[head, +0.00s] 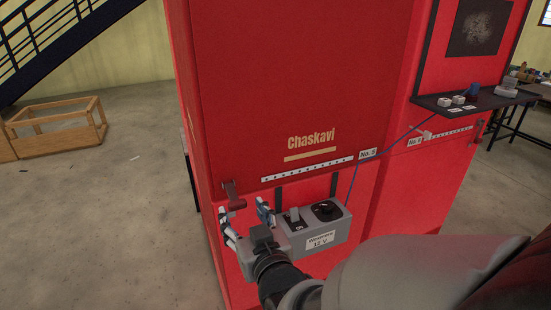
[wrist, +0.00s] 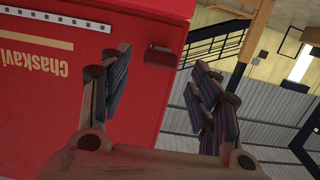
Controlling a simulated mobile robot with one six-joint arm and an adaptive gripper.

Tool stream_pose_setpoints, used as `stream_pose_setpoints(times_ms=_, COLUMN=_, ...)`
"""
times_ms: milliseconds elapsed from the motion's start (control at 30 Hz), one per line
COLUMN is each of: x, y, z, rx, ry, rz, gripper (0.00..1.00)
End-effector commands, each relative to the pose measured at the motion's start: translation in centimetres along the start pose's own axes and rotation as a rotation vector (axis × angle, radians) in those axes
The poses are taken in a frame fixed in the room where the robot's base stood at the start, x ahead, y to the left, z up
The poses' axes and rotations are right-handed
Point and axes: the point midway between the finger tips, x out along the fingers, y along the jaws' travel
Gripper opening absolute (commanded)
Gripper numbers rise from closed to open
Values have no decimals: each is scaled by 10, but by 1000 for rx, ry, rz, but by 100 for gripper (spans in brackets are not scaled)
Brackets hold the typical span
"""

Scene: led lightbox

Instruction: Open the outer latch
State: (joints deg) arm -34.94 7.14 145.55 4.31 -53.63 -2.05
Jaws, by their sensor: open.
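A dark red latch (head: 234,195) sits at the lower left corner of the red cabinet's front panel (head: 300,90). In the wrist view, which is turned about, the latch (wrist: 160,56) shows beyond and between my fingertips. My gripper (head: 245,213) is open and empty, just below the latch in the head view, with a finger to each side. The gripper (wrist: 162,72) also shows in the wrist view with its padded fingers apart. No contact with the latch is visible. A second red latch (head: 479,128) is on the right-hand section.
A grey 12 V control box (head: 316,232) with a switch and black knob hangs close to the right of my gripper. A blue cable (head: 352,187) runs from it to a dark shelf (head: 475,101). Floor (head: 110,215) left of the cabinet is open; a wooden frame (head: 55,120) stands farther back.

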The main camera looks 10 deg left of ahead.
Motion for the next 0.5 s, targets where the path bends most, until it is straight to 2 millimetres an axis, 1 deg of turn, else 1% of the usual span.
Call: stream_pose_setpoints(times_ms=500, x=-12, y=0, z=2, rx=1, ry=4, rz=-1, gripper=57)
